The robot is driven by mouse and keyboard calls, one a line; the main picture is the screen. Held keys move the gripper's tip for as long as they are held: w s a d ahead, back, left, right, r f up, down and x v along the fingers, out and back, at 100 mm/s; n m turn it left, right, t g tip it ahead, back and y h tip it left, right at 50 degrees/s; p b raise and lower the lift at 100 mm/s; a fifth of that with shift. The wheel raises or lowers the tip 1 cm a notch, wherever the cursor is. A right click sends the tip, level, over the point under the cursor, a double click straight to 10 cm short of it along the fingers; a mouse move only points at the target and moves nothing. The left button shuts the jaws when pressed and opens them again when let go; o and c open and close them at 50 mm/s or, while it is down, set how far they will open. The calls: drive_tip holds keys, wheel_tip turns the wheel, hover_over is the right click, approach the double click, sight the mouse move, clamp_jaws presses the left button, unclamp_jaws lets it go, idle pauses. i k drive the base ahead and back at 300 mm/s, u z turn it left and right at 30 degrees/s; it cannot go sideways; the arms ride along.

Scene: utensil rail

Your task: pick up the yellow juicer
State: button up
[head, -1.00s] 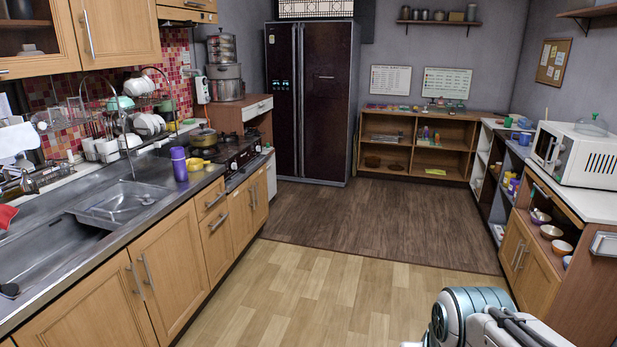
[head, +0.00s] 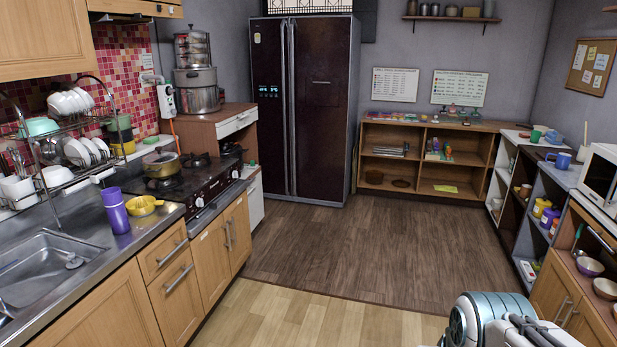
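A small yellow item with a handle, which looks like the yellow juicer (head: 145,205), sits on the left counter (head: 88,262) near its front edge. It stands just right of a purple cup (head: 115,211), between the sink and the stove. Its fine shape is too small to tell. Part of my arm shows at the bottom right, well away from the counter. My gripper is not in view.
The stove (head: 185,183) with a pot (head: 161,164) is behind the yellow item. The sink (head: 45,268) and dish rack (head: 62,140) are to its left. Open shelves (head: 475,158) stand at the back right. The floor (head: 330,245) between is clear.

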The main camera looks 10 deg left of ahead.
sight(144, 206)
drive_tip(key=u, duration=0.1)
drive_tip(key=i, duration=1.6)
drive_tip(key=u, duration=0.8)
drive_tip(key=i, duration=1.8)
drive_tip(key=u, duration=1.1)
drive_tip(key=i, duration=0.95)
drive_tip(key=u, duration=0.25)
